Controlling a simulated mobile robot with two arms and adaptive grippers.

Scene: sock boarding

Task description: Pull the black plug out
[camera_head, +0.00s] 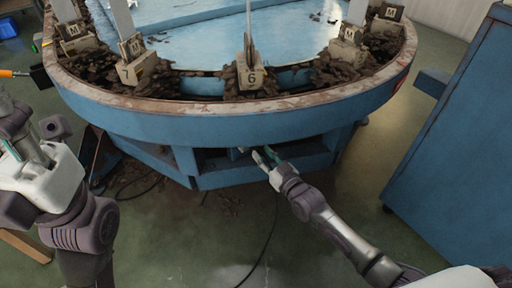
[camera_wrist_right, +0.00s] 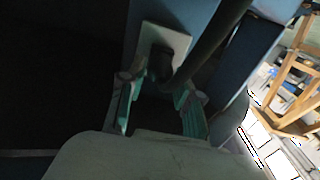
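In the right wrist view, the black plug (camera_wrist_right: 160,64) sits in a pale socket plate (camera_wrist_right: 178,38) on a blue panel. My right gripper (camera_wrist_right: 158,98) has its teal fingers apart, one on each side of the plug's line. The plug appears at or just beyond the fingertips, with no clear contact. In the head view, my right gripper (camera_head: 266,156) reaches under the rim of the round blue machine (camera_head: 230,127); the plug is hidden there. My left gripper (camera_head: 12,150) is at the left edge, away from the machine, its fingers only partly seen.
A dark cable (camera_head: 265,242) runs over the floor below the machine. In the right wrist view, a dark diagonal bar or cable (camera_wrist_right: 214,42) passes close to the plug. A blue cabinet (camera_head: 455,140) stands at right. Green floor (camera_head: 180,240) is open in front.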

